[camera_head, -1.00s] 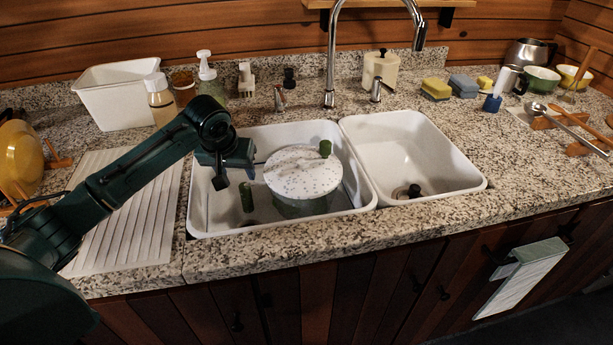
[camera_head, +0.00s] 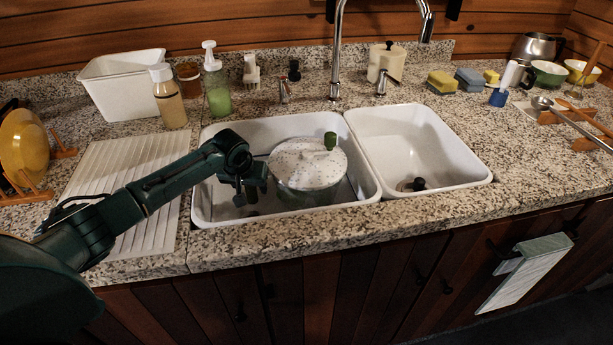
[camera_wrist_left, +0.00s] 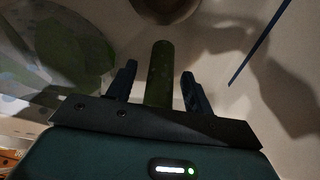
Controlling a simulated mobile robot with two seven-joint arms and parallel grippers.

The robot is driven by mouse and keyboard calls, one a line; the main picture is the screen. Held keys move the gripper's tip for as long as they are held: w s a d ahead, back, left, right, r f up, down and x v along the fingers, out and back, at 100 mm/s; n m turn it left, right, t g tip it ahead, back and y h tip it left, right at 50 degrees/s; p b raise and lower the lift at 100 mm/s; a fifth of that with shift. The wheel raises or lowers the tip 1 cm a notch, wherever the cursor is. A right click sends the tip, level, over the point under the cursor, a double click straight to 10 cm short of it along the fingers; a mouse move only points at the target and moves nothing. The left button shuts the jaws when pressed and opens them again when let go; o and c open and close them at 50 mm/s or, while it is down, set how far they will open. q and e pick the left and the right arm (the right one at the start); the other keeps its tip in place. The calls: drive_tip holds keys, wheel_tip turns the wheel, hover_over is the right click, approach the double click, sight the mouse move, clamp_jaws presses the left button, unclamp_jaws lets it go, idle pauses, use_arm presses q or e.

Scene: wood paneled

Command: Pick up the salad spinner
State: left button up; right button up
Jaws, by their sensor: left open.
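The salad spinner (camera_head: 307,164) stands upright in the left sink basin, with a speckled white lid, a green knob and a clear body. In the left wrist view part of it (camera_wrist_left: 80,45) shows at the left. My left gripper (camera_head: 245,193) is low in the basin, left of the spinner. In the left wrist view a dark green cylinder (camera_wrist_left: 160,62) lies between the open fingers of my gripper (camera_wrist_left: 158,88). I cannot tell whether the cylinder is joined to the spinner or whether a finger touches it. My right gripper is out of view.
The basin wall (camera_head: 203,205) is close on the left of my gripper. The right basin (camera_head: 410,150) is empty apart from its drain. The tap (camera_head: 336,60) rises behind the sink.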

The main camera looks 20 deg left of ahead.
use_arm(q)
clamp_jaws()
idle(0.5)
drive_tip(key=shift+w+r, duration=0.1)
drive_tip(key=shift+r, duration=0.1)
